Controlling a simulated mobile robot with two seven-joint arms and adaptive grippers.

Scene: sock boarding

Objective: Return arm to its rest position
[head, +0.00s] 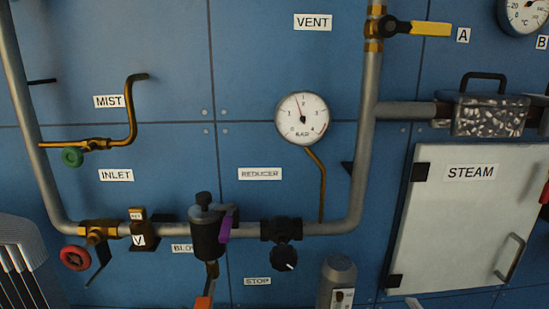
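Neither of my grippers shows in the head view, and no arm can be made out for certain. The view is filled by a blue wall panel (245,75) with pipes, valves and gauges. What my arms hold, if anything, is out of sight.
A grey pipe (367,130) carries a yellow-handled valve (430,29), a red handwheel (75,257) and a black reducer (207,240). A pressure gauge (301,118) sits mid-panel. The STEAM door (455,225) is shut at right. Grey ribbed plates (18,262) stand lower left; a grey cylinder (338,270) stands bottom centre.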

